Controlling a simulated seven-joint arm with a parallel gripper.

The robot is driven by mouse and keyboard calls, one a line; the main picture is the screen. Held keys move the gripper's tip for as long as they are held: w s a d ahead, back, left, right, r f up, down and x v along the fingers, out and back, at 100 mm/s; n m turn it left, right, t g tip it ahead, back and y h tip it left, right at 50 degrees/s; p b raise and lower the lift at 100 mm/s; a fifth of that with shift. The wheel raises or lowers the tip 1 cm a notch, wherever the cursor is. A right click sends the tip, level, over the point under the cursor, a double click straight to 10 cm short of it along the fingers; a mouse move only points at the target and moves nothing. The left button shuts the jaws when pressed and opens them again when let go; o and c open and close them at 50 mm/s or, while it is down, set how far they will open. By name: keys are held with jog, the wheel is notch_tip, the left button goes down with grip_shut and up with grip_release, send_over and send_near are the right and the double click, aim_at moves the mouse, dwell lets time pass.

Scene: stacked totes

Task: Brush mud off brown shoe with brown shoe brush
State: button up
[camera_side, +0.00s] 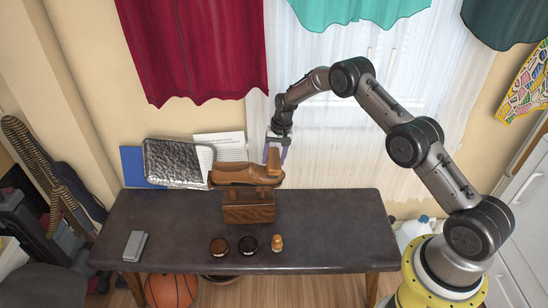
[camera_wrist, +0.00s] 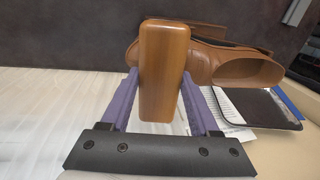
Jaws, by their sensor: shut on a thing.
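The brown shoe (camera_side: 232,174) rests on top of a wooden box stand (camera_side: 248,207) on the dark table. In the wrist view the shoe (camera_wrist: 215,62) lies just beyond the brush. My gripper (camera_side: 276,151) is shut on the brown shoe brush (camera_side: 273,162), at the right end of the shoe. In the wrist view the brush's wooden back (camera_wrist: 162,70) sits between the purple fingers. The brush overlaps the shoe in both views; I cannot tell whether its bristles touch. No mud is clear at this size.
On the dark table (camera_side: 320,225) are two round tins (camera_side: 218,247) (camera_side: 248,245), a small orange-brown bottle (camera_side: 277,243) and a grey block (camera_side: 135,245). A silvery crumpled tray (camera_side: 178,162), a blue folder (camera_side: 133,165) and papers lie behind. The table's right side is clear.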

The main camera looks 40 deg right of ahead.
jog(key=shift+f, duration=0.35)
jog(key=shift+w, duration=0.1)
jog(key=shift+w+d, duration=0.4)
jog(key=shift+w, duration=0.1)
jog(key=shift+s+a, duration=0.1)
dwell(0.4)
jog(key=shift+s+a+f, duration=0.15)
jog(key=shift+s+a, duration=0.25)
jog(key=shift+s, duration=0.1)
jog(key=shift+s+a, duration=0.5)
jog(key=shift+s, duration=0.15)
